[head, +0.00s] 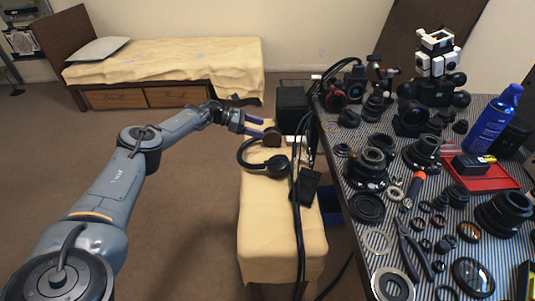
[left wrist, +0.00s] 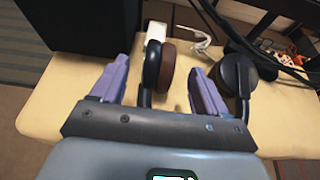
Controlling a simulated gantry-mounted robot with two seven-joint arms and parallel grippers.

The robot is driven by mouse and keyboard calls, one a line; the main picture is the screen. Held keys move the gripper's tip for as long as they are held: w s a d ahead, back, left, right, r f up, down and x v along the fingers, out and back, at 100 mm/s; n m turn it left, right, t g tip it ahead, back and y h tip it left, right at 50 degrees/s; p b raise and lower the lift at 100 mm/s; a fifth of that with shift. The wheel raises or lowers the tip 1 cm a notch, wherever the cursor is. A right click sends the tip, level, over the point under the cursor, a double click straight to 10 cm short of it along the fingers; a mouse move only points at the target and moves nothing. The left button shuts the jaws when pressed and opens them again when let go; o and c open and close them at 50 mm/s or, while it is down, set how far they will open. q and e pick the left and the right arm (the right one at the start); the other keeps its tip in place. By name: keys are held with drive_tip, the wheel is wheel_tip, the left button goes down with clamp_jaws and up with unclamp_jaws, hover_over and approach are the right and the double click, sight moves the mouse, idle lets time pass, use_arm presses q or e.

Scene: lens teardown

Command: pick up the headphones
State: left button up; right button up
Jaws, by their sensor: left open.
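The headphones (head: 278,166) are black with a brown pad on one ear cup. They lie on the cream-covered bench beside the worktable, the band curving out to the left. My left gripper (head: 260,127) reaches in from the left at their far ear cup. Its purple fingers are open. In the left wrist view the brown-padded ear cup of the headphones (left wrist: 168,66) shows between and just beyond the fingers of the left gripper (left wrist: 158,66), apart from both. The other ear cup is beyond the right finger. Part of the band is hidden behind the gripper. My right gripper is out of view.
A black box (head: 292,108) stands at the bench's far end. Black cables (head: 297,215) run along the bench's right side, close to the headphones. A dark flat item (head: 309,187) lies there too. The striped worktable (head: 345,222) on the right is crowded with lens parts. Floor at left is clear.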

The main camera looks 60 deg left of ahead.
sight(267, 131)
use_arm(q)
drive_tip(key=b+x, duration=0.1)
drive_tip(key=x, duration=0.1)
drive_tip(key=b+x, duration=0.1)
drive_tip(key=x, duration=0.1)
drive_tip(key=shift+f+b, duration=0.35)
drive_tip(key=shift+w+d, duration=0.15)
drive_tip(key=shift+d, duration=0.05)
drive_tip(key=shift+a, duration=0.15)
drive_tip(key=shift+c, duration=1.8)
drive_tip(key=c, duration=1)
drive_tip(key=shift+r, duration=0.1)
drive_tip(key=shift+r, duration=0.1)
